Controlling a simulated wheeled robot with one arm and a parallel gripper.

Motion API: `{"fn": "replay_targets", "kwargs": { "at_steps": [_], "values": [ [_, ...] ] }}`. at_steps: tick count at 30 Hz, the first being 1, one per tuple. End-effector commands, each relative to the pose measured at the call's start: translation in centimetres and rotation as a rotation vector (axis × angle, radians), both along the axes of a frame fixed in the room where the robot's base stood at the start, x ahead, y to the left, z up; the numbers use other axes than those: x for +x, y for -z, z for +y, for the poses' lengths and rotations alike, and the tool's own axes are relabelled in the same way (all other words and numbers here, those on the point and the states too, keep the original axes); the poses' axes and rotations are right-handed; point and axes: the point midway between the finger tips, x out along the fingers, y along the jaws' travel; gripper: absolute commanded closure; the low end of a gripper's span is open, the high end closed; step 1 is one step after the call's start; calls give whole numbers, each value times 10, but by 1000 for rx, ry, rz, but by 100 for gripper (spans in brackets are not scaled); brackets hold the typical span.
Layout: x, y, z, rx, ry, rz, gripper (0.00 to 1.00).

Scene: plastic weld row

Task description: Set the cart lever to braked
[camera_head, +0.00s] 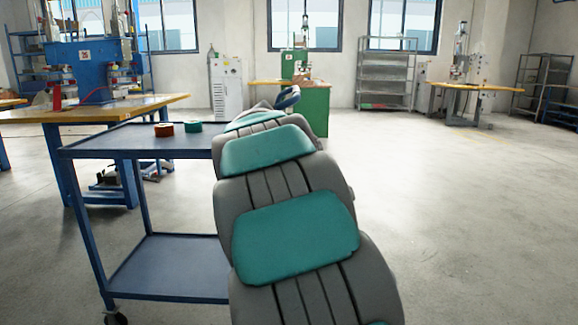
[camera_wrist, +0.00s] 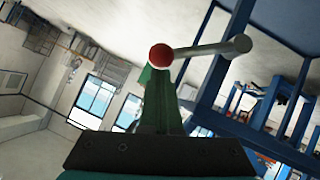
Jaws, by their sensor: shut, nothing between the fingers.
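The blue cart (camera_head: 185,268) stands left of my arm in the head view, with a top shelf and a lower shelf. In the wrist view the cart lever (camera_wrist: 200,49) is a grey metal rod with a red ball knob at its left end. Its right end meets a grey round pivot by the blue cart frame (camera_wrist: 222,65). My gripper (camera_wrist: 157,75) is shut and empty, its green fingers pointing up at the red knob. The tips overlap the knob's lower edge in the picture; I cannot tell if they touch. In the head view my arm hides the lever and gripper.
A red tape roll (camera_head: 164,130) and a green tape roll (camera_head: 193,126) lie on the cart's top shelf. A wooden-topped workbench (camera_head: 95,109) with a blue machine stands behind the cart. A green machine cabinet (camera_head: 315,108) stands farther back. The floor at right is clear.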

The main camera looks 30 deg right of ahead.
Motion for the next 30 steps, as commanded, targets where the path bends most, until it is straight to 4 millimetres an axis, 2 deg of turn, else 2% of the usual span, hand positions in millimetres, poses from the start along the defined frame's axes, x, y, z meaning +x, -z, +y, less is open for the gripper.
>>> {"fn": "replay_targets", "kwargs": {
  "at_steps": [2, 5, 11, 21, 30],
  "values": [
    [-1, 2, -1, 3, 5, 7, 100],
    [-1, -7, 3, 2, 3, 4, 100],
    [-2, -44, 21, -1, -3, -4, 100],
    [-43, -77, 67, -2, -4, -4, 100],
    [-57, -87, 82, -1, -2, 1, 100]
  ]
}}
